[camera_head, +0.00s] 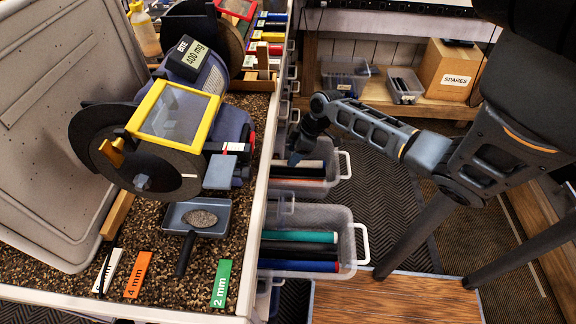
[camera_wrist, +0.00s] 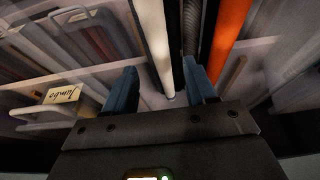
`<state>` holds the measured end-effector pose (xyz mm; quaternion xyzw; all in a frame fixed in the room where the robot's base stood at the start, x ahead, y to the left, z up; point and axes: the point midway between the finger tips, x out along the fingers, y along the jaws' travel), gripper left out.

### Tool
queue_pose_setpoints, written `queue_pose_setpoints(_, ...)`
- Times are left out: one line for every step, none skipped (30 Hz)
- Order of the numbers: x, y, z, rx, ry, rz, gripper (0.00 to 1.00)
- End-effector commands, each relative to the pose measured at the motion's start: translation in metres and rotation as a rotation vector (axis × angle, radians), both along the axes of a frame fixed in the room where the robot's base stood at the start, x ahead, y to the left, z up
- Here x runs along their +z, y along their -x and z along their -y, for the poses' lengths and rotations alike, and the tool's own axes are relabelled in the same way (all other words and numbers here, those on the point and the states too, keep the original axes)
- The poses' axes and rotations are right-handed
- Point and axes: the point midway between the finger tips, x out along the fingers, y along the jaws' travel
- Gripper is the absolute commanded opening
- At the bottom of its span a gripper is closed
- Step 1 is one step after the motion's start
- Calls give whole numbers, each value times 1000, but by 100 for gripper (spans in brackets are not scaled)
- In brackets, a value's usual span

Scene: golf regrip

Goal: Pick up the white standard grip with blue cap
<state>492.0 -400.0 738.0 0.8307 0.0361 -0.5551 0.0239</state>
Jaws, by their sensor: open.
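A white grip (camera_wrist: 154,40) lies lengthwise in a bin in the wrist view, running from the top edge down to an end between my fingers. I cannot make out a blue cap on it. My gripper (camera_wrist: 161,73) is open, with one blue finger left of the white grip and the other to its right. A dark grip (camera_wrist: 190,28) lies beside the white one, and an orange grip (camera_wrist: 229,35) is further right. In the head view my gripper (camera_head: 294,157) hangs over the clear bin (camera_head: 344,164) beside the bench.
A nearer clear bin (camera_head: 362,243) holds teal, black and blue grips. The bench edge (camera_head: 262,180) runs close on the left of my gripper. A labelled bin (camera_wrist: 62,95) shows left in the wrist view. A spares box (camera_head: 449,75) stands on the back shelf.

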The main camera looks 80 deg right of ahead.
Motion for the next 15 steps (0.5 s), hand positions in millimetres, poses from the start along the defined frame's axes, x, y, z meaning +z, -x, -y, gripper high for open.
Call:
queue_pose_setpoints(-14, -1, -2, -1, -1, 1, 56)
queue_pose_setpoints(-18, -2, -3, -1, -1, 1, 56)
queue_pose_setpoints(-23, -4, -3, 0, -1, 0, 56)
queue_pose_setpoints(-26, -5, -3, 0, 0, 0, 56)
queue_pose_setpoints(-29, -6, -3, 0, 0, 0, 56)
queue_pose_setpoints(-32, -8, -3, 0, 0, -1, 56)
queue_pose_setpoints(-33, -8, -3, 0, 0, -1, 56)
queue_pose_setpoints(-33, -9, -3, 0, 1, -1, 56)
queue_pose_setpoints(-33, -9, -3, -1, 1, -1, 56)
queue_pose_setpoints(-33, -9, -3, -1, 1, -1, 56)
queue_pose_setpoints(-33, -9, -3, -1, 1, -1, 56)
queue_pose_setpoints(-32, -9, -3, -1, 1, -1, 56)
queue_pose_setpoints(-32, -9, -3, -1, 1, -1, 56)
queue_pose_setpoints(-32, -9, -3, -1, 1, -1, 56)
queue_pose_setpoints(-32, -9, -3, -1, 1, -1, 56)
